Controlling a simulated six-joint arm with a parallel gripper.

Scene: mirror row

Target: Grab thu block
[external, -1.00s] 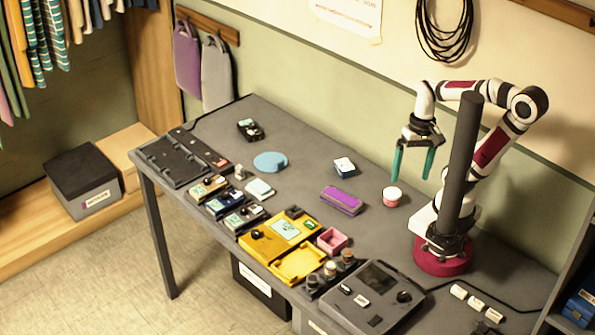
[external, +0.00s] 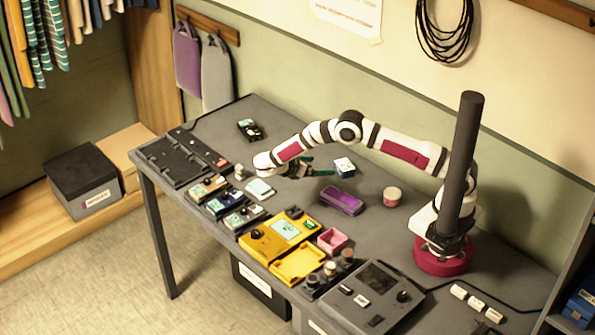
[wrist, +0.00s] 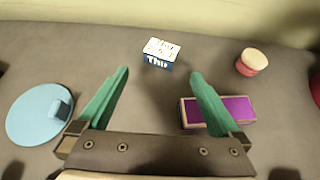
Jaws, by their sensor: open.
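The thu block (external: 344,167) is a small blue block with a white top, standing on the grey table. In the wrist view the block (wrist: 160,54) shows white lettering that seems to read THU on its blue front face. My gripper (wrist: 160,73) is open and empty, with its two green fingers spread wide. The block lies just beyond the fingertips, roughly centred between them and apart from both. In the external view my gripper (external: 320,166) is low over the table, to the left of the block and pointing at it.
A purple-topped box (wrist: 226,109) lies close by the right finger. A light blue disc (wrist: 38,114) is on the left. A round pink-and-cream tub (wrist: 251,62) stands to the right of the block. The yellow tray (external: 257,246) is nearer the front edge. Table around the block is clear.

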